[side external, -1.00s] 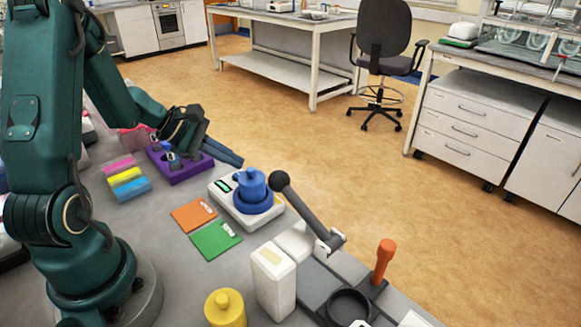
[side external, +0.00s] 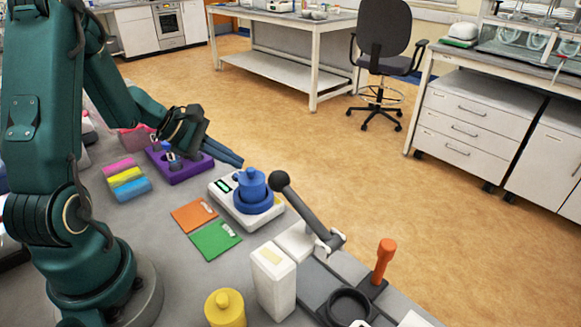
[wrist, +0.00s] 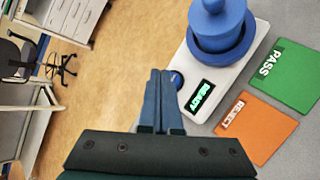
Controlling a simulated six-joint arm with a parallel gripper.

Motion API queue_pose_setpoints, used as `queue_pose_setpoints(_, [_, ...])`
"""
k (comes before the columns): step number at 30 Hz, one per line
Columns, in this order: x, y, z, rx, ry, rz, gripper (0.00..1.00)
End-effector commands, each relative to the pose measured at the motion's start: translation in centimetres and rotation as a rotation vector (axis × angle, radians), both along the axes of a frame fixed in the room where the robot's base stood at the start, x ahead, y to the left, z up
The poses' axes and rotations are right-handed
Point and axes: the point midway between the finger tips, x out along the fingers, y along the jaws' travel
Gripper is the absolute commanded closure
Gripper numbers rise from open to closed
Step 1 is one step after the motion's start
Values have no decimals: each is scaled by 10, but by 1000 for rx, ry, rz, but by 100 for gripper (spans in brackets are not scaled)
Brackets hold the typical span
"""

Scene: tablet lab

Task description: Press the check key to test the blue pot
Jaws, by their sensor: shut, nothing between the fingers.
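The blue pot (side external: 253,184) stands upright in a blue round holder on the white tester (side external: 231,212). The pot (wrist: 214,18) also shows at the top of the wrist view, cut off by the frame edge. A round blue key (wrist: 177,79) sits on the tester beside the display. My gripper (wrist: 160,72) is shut and empty, its fingertips just left of the key in the wrist view. In the side view my gripper (side external: 240,162) is by the tester's far end; whether it touches the key cannot be told.
A green PASS card (side external: 215,239) and an orange REJECT card (side external: 194,214) lie beside the tester. A purple holder (side external: 180,165) is behind under my wrist. A lever with a dark ball (side external: 281,180), a white box (side external: 273,278) and a yellow pot (side external: 225,307) stand nearer the camera.

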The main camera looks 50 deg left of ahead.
Motion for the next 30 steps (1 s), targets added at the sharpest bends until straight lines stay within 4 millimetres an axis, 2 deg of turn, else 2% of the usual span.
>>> queue_pose_setpoints(30, [0, 0, -9, 0, 0, 0, 100])
